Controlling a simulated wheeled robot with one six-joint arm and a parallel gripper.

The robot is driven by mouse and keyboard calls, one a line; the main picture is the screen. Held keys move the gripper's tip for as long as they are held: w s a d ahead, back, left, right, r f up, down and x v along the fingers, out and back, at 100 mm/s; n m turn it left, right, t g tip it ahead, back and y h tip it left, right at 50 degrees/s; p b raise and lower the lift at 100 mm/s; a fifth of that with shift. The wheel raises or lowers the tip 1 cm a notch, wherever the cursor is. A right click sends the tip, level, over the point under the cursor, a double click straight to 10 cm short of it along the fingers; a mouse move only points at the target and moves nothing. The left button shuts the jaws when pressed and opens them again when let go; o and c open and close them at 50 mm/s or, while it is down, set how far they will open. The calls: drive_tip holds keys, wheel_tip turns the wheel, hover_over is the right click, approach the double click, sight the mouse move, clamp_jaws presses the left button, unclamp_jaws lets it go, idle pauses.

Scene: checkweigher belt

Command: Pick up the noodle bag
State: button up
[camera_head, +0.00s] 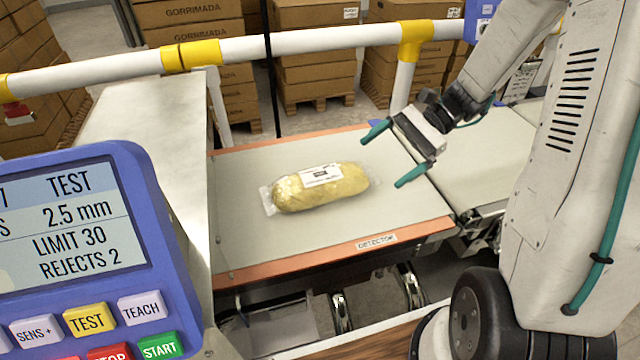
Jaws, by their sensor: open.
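The noodle bag (335,190) is a clear bag with yellowish contents and a white label on top. It lies on its side on the pale belt section, slightly tilted in the picture. My gripper (394,158) is open and empty, with two teal fingers pointing left toward the bag. It is to the right of the bag and apart from it. The gripper appears above the belt; its exact height is hard to tell.
A blue control panel (90,302) fills the lower left. A white and yellow rail (300,42) runs behind the belt (245,245). Stacked cartons (315,65) stand on pallets beyond it. A second belt section (470,160) continues right. The belt around the bag is clear.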

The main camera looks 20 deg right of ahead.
sight(361, 171)
drive_tip(key=f, duration=0.1)
drive_tip(key=w+d+f+m+y, duration=0.1)
drive_tip(key=w+d+f+m+t, duration=0.1)
drive_tip(key=shift+w+f, duration=0.1)
drive_tip(key=shift+f, duration=0.1)
drive_tip(key=x, duration=0.5)
drive_tip(key=w+x, duration=0.1)
drive_tip(key=x, duration=0.2)
drive_tip(key=shift+d, duration=0.1)
drive_tip(key=c, duration=1.3)
drive_tip(key=shift+c, duration=0.2)
drive_tip(key=shift+r, duration=0.2)
